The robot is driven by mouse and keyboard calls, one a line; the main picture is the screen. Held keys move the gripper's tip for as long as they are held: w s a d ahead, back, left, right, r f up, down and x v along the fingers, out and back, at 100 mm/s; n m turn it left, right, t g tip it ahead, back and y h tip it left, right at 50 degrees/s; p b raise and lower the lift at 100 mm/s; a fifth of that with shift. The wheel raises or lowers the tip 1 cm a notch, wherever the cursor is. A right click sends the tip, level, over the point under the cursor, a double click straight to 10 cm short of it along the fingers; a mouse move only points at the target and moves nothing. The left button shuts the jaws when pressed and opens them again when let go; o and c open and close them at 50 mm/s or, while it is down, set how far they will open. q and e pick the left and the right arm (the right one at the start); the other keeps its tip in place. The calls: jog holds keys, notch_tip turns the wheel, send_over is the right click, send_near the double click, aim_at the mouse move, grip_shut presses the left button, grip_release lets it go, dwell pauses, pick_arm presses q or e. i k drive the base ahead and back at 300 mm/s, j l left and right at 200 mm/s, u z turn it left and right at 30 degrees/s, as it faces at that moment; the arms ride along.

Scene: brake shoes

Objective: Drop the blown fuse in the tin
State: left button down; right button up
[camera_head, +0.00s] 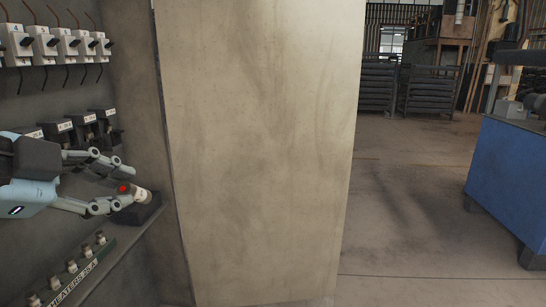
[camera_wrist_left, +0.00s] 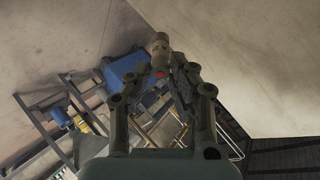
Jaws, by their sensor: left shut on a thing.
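My left gripper (camera_head: 124,187) reaches in from the left in the head view, inside the open cabinet. It is shut on a pale cylindrical fuse (camera_head: 140,194) with a red mark near the fingertips. In the left wrist view the fuse (camera_wrist_left: 159,46) stands out beyond the gripper (camera_wrist_left: 160,76), its red mark between the fingers. In the head view a dark block (camera_head: 146,211) shows just below the fuse; I cannot tell whether they touch. I cannot make out a tin in either view. My right gripper is not in view.
Several labelled black holders (camera_head: 84,125) sit behind the gripper, with white breakers (camera_head: 44,43) above. A row of fuses (camera_head: 72,267) on a rail marked heaters is below. A large beige panel (camera_head: 260,150) stands right of the cabinet. A blue bench (camera_head: 505,185) is far right, with open floor between.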

aim_at(152, 209)
jog(key=i+l+u, duration=0.15)
jog(key=i, duration=0.25)
jog(key=i+l+u, duration=0.15)
jog(key=i, duration=0.2)
jog(key=i+u, duration=0.15)
jog(key=i, duration=0.25)
jog(key=i+l+u, duration=0.15)
jog(key=i, duration=0.25)
